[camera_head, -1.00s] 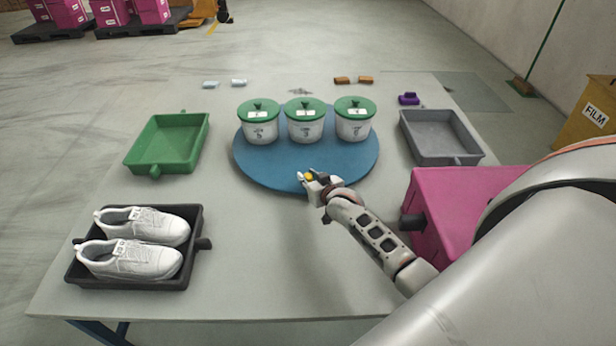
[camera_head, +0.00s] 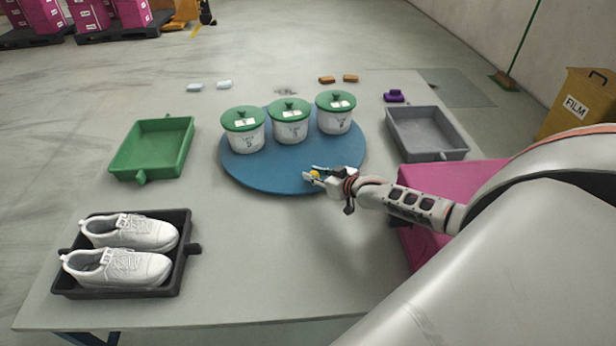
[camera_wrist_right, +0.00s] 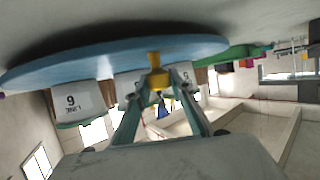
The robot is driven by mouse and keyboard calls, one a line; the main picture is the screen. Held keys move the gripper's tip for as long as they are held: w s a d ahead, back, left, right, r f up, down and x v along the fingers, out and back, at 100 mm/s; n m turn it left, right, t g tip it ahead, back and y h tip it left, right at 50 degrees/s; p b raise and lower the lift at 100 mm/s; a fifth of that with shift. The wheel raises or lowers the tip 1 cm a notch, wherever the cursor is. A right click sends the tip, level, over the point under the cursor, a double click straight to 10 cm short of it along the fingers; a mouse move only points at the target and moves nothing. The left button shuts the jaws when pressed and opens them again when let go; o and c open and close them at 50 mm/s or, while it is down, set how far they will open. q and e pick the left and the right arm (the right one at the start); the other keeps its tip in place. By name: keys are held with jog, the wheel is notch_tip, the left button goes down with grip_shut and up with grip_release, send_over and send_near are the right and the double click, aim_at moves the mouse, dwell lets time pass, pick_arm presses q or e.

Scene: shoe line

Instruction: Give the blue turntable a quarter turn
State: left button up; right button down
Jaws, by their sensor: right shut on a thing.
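The round blue turntable (camera_head: 258,174) lies on the grey table. Three white pots with green lids stand on it in a slanted row: a left pot (camera_head: 246,138), a middle pot (camera_head: 290,131) and a right pot (camera_head: 335,122). The row's right end is farther from me. My right gripper (camera_head: 314,176) is at the turntable's near edge, shut on a small yellow peg (camera_wrist_right: 154,62) at the rim. In the right wrist view the scene is upside down, with the turntable (camera_wrist_right: 100,58) across the top. My left gripper is out of view.
A green tray (camera_head: 122,166) is left of the turntable, a grey tray (camera_head: 440,156) right. A black tray (camera_head: 120,292) with white shoes is front left. A pink box (camera_head: 440,180) stands right, beside my arm. Small blocks lie at the back. The front middle is clear.

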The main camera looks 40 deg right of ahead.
jog(key=shift+d+r, duration=0.3)
jog(key=shift+d, duration=0.25)
jog(key=c, duration=1.7)
grip_release()
jog(key=shift+f, duration=0.15)
jog(key=shift+s+a+f, duration=0.1)
jog(key=shift+s, duration=0.1)
jog(key=shift+s, duration=0.3)
jog(key=shift+r+v, duration=0.15)
jog(key=shift+v, duration=1.55)
jog(key=shift+r+v, duration=0.1)
jog(key=shift+v, duration=1.55)
jog(key=shift+w, duration=0.1)
jog(key=shift+c, duration=0.3)
